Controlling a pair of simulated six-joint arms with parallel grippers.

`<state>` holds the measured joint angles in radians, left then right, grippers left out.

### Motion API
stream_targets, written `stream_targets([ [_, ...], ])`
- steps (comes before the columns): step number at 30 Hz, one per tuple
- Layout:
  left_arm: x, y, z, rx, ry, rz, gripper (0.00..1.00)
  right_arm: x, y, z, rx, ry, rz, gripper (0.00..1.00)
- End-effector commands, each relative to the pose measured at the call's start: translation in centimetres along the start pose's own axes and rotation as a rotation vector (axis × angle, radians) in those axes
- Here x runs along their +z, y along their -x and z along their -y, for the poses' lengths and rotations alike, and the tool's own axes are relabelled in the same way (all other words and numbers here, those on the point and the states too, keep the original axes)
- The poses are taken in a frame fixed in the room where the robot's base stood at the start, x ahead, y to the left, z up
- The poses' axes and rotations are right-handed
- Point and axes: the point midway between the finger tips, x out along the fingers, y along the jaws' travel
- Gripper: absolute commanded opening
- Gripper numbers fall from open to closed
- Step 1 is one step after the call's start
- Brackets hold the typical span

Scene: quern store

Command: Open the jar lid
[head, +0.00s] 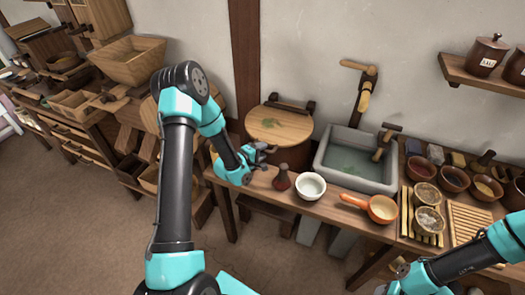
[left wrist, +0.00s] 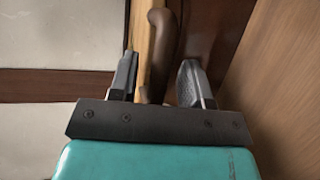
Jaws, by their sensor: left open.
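A large brown jar (head: 291,157) stands on the counter beside the sink, with a round wooden lid (head: 280,124) marked with a green leaf. The lid lies flat on the jar. My left gripper (head: 262,152) is at the jar's front left, just below the lid's edge. In the left wrist view, my open left gripper (left wrist: 157,78) has a light wooden edge (left wrist: 147,45) and a brown curved piece (left wrist: 163,45) between or just beyond its fingers; I cannot tell whether they touch. My right gripper (head: 392,284) is low at the bottom right, its fingers unclear.
A dark pestle-like item (head: 282,180) and a white bowl (head: 311,186) stand close in front of the jar. A grey sink (head: 325,160) is to its right. An orange pan (head: 383,208) sits near the counter's front edge. A shelf (head: 485,80) holds lidded jars.

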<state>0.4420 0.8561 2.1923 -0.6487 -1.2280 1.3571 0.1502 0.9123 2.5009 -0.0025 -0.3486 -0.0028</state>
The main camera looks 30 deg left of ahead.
Motion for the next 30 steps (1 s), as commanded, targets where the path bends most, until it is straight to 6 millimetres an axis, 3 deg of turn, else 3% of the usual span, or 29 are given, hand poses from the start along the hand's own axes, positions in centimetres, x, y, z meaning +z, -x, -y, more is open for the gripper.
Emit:
stream_targets([
  [11,0.01,-0.76,-0.04,0.0,0.0,0.0,0.44,0.0,0.0,0.0,0.0,0.0,0.0,0.43],
  [25,0.01,-0.73,-0.04,0.0,-0.001,0.0,0.01,0.0,0.0,0.0,0.0,0.0,0.0,0.43],
  [30,0.01,-0.73,-0.03,0.0,0.0,0.0,0.0,0.0,0.0,0.0,0.0,0.0,0.0,0.43],
])
